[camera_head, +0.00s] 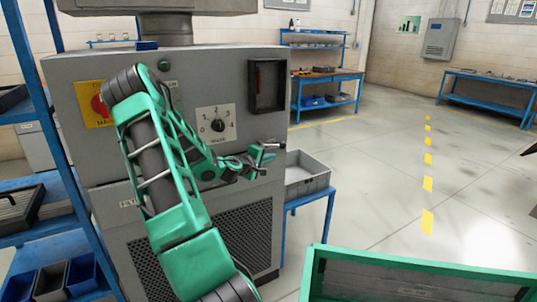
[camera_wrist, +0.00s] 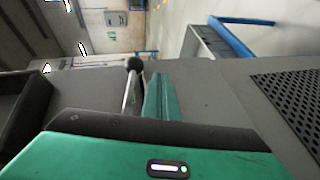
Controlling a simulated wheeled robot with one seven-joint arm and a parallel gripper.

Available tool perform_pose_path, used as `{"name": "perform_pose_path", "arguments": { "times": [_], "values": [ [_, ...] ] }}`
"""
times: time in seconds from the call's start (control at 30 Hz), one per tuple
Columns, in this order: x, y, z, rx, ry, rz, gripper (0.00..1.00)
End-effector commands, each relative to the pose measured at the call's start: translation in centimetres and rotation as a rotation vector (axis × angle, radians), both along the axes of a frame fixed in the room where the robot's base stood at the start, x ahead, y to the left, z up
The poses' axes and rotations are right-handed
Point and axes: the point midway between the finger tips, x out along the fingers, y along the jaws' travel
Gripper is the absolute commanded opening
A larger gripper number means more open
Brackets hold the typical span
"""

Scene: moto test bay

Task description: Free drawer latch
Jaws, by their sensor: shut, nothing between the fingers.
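The grey machine cabinet (camera_head: 205,75) stands on the left in the head view, and its front carries a dial and a red switch. A metal lever with a black ball knob (camera_wrist: 134,64) shows in the wrist view, sticking out beside my fingers. I cannot tell for sure that it is the drawer latch. My gripper (camera_head: 268,148) is at the cabinet's right front edge, below the dark recessed window. In the wrist view its green fingers (camera_wrist: 157,95) are shut together and empty, just right of the lever rod. I cannot tell whether they touch it. My arm hides part of the cabinet front.
A grey bin (camera_head: 307,176) stands on a blue stand right of the cabinet; it also shows in the wrist view (camera_wrist: 206,48). A vent grille (camera_head: 235,238) is low on the cabinet. A blue shelf (camera_head: 60,175) is at left, a green-framed panel (camera_head: 420,275) at lower right. The floor beyond is clear.

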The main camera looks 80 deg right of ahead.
Motion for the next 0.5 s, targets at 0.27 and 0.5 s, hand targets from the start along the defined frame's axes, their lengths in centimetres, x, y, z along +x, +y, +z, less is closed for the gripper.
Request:
{"name": "perform_pose_path", "arguments": {
  "times": [0.27,0.5],
  "values": [
    [1.8,5.0,0.2,0.0,0.001,0.0,0.0],
    [3.1,8.4,1.0,0.0,0.0,0.0,0.0]
  ]
}}
